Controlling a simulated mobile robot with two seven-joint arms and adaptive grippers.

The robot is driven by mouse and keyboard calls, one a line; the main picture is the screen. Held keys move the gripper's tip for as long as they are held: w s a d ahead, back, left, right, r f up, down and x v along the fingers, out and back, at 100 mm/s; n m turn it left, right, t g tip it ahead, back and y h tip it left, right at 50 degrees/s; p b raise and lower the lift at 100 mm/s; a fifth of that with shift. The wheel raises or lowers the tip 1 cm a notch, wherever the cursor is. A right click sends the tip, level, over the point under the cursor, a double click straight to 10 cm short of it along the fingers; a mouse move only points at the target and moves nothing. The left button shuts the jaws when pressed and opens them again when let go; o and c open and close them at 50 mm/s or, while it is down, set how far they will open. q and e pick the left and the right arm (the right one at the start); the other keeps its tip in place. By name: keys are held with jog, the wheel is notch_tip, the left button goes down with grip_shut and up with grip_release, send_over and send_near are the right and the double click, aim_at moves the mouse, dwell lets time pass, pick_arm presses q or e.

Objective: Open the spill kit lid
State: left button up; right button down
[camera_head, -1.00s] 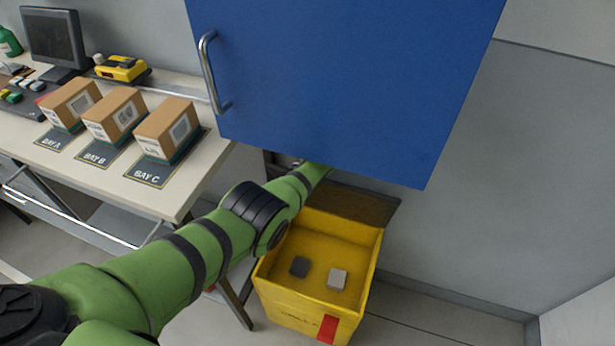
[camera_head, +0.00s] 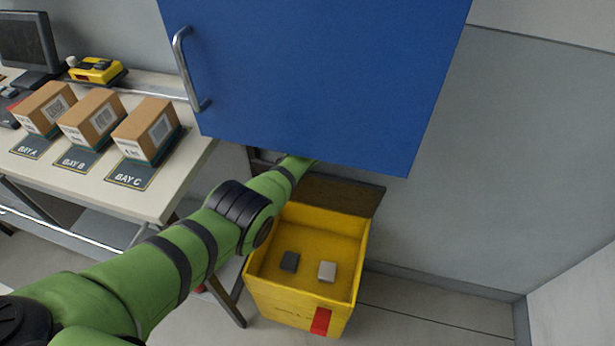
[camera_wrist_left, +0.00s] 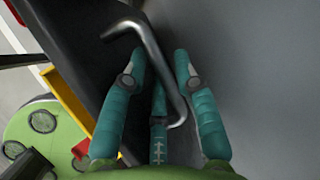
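The spill kit is a yellow box (camera_head: 262,300) on the floor at lower centre in the head view. Its top is open, and a dark lid panel (camera_head: 345,196) stands up at its back edge near the wall. My left arm reaches over the box, and its gripper is hidden behind the blue panel in that view. In the left wrist view my left gripper (camera_wrist_left: 159,68) has its teal fingers apart, with a bent grey metal handle (camera_wrist_left: 150,48) passing between them. The handle lies close to the right finger; whether they touch is unclear. My right gripper is not in view.
A blue panel (camera_head: 310,80) with a metal handle overhangs the box. A table (camera_head: 185,180) at left carries several cartons on marked bays. A dark block (camera_head: 289,262) and a light block (camera_head: 327,271) lie inside the box. Floor to the right is clear.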

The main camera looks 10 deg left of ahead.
pick_arm(q)
jog(key=shift+s+d+r, duration=0.2)
jog(key=shift+r, duration=0.2)
jog(key=shift+v, duration=0.9)
jog(key=s+d, duration=0.8)
jog(key=s, duration=0.1)
jog(key=shift+w, duration=0.1)
